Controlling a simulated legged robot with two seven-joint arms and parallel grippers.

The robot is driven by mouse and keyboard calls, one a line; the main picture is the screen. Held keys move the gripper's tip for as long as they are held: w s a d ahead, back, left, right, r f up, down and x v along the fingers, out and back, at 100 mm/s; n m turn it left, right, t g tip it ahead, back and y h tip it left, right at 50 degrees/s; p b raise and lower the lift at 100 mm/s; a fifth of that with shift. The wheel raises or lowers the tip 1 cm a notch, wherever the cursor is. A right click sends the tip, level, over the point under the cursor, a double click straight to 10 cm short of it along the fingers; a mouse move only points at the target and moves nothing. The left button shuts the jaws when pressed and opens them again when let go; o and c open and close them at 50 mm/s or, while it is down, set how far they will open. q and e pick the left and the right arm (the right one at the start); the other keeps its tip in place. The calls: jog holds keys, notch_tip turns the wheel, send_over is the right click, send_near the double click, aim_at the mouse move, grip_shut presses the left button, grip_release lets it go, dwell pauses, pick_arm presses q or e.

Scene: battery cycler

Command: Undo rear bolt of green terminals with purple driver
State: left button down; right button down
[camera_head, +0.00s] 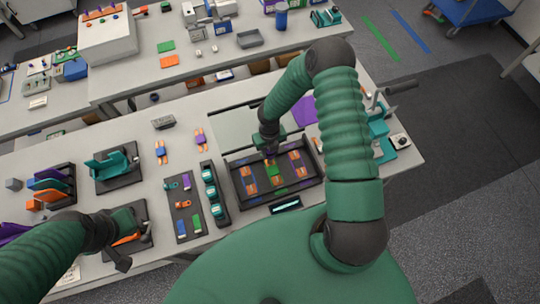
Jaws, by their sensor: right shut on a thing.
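A black tray (232,180) on the front bench holds blue-orange, green-yellow and more blue-orange terminal pieces. The green terminals (274,173) lie in its middle. My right gripper (270,151) points down over the rear end of the green terminals. It is shut on a small upright tool, apparently the purple driver (270,157), which is mostly hidden by the gripper. The rear bolt is too small and covered to make out. My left gripper (124,240) is at the left, its fingers spread around empty space by a dark fixture with an orange part.
A dark mat (184,232) with small coloured parts and a black rack (213,202) of teal items stand left of the tray. A dark fixture with teal plates (115,165) is further left. A teal device (380,130) stands right.

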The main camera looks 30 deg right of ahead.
jog(key=shift+n+p, duration=0.35)
jog(key=shift+n, duration=0.15)
jog(key=shift+r, duration=0.1)
notch_tip(320, 180, up, 4)
jog(key=p, duration=0.4)
jog(key=shift+r, duration=0.9)
jog(key=shift+w, duration=0.1)
